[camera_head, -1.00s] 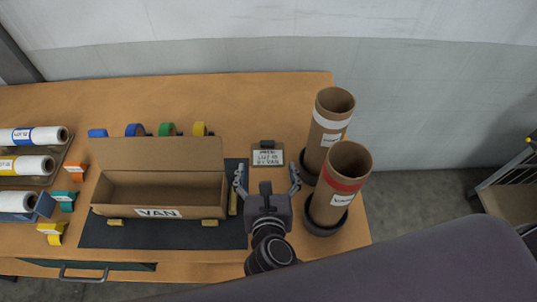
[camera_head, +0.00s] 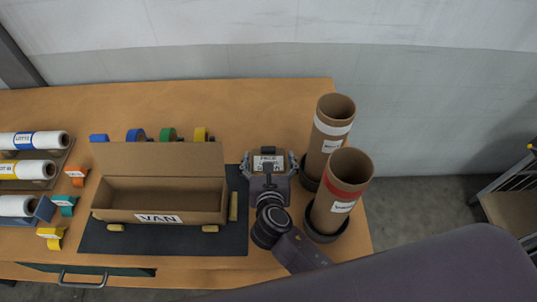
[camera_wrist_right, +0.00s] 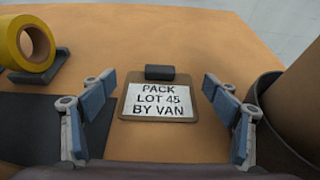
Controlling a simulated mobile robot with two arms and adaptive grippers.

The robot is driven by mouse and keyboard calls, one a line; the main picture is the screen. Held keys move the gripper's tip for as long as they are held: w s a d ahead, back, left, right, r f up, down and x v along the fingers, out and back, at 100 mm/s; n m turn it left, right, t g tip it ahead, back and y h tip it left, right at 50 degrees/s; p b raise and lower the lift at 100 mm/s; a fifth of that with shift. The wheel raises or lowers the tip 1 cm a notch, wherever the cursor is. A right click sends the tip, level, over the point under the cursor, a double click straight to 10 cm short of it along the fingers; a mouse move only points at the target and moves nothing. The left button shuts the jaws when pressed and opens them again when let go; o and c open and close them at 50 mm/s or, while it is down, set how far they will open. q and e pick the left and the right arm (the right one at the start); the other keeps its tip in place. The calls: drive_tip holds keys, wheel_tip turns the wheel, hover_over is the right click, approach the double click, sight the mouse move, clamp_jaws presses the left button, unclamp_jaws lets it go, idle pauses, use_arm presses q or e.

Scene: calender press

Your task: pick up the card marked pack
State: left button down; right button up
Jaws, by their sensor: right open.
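The card marked "PACK LOT 45 BY VAN" (camera_wrist_right: 157,102) is a white sheet on a small brown board with a dark block at its top edge. It lies on the table right of the open box, and also shows in the head view (camera_head: 267,163). My right gripper (camera_head: 269,160) is open, with one finger to each side of the card. In the right wrist view the fingers of the right gripper (camera_wrist_right: 160,112) stand apart, with a gap between each finger and the card. My left gripper is not in view.
An open cardboard box marked VAN (camera_head: 158,218) stands on a dark mat (camera_head: 165,242) to the left. Two brown tubes (camera_head: 330,140) (camera_head: 340,190) stand in dark bases close on the right. Tape rolls (camera_head: 136,135) and wrapped rolls (camera_head: 35,140) are farther left.

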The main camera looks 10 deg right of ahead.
drive_tip(key=shift+x, duration=1.15)
drive_tip(key=shift+s, duration=0.1)
drive_tip(key=c, duration=0.7)
